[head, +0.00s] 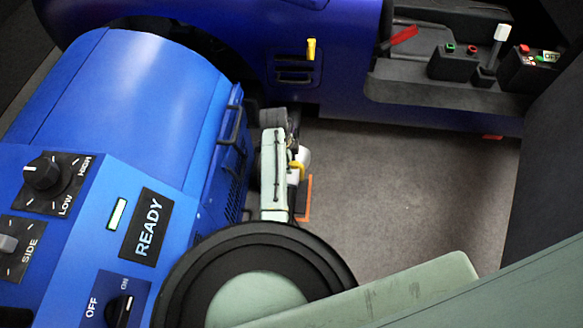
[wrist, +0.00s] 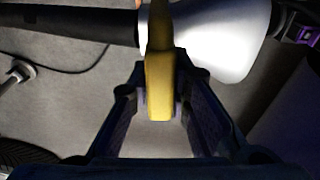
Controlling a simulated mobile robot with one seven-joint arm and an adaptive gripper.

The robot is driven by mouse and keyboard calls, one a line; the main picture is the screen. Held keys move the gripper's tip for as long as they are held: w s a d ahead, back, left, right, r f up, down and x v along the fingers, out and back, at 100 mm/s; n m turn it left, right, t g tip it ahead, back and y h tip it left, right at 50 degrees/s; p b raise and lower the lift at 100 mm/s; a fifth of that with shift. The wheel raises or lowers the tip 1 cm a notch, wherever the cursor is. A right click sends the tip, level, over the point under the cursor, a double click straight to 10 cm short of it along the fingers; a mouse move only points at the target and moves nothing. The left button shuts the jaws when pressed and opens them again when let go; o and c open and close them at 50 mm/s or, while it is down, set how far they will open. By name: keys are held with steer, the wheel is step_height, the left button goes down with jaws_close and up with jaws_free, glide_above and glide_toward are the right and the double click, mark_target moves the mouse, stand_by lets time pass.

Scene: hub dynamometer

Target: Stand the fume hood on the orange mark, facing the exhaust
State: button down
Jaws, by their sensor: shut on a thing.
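The fume hood is a white, flared funnel (wrist: 222,40) with a yellow handle (wrist: 160,90) and a black hose (wrist: 70,22) running left from its narrow end. Its wide mouth points right in the wrist view. My gripper (wrist: 161,72) is shut on the yellow handle, one finger on each side. In the head view only a bit of the white hood (head: 304,156) shows beyond my arm. The orange mark (head: 304,200) on the floor is partly hidden by my arm, close to the hood. I cannot tell whether the hood touches the floor.
A blue machine (head: 150,90) with a READY panel (head: 146,226) stands close on the left. A blue vehicle body (head: 240,45) crosses the back. A dark tray (head: 440,85) with switches is at upper right. The grey floor (head: 410,190) right of my arm is clear.

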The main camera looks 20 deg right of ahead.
steer(key=w, duration=0.1)
steer(key=w+f, duration=0.1)
steer(key=w, duration=0.1)
steer(key=shift+a+f, duration=0.1)
steer(key=shift+f, duration=0.1)
steer(key=shift+w+f, duration=0.15)
steer(key=shift+f, duration=0.25)
steer(key=c, duration=1.5)
jaws_free()
steer(key=shift+f, duration=0.1)
steer(key=r, duration=0.4)
steer(key=a+r, duration=0.1)
steer(key=r, duration=0.3)
steer(key=a+r, duration=0.1)
steer(key=r, duration=0.3)
steer(key=shift+w+r+b, duration=0.1)
steer(key=shift+b, duration=0.2)
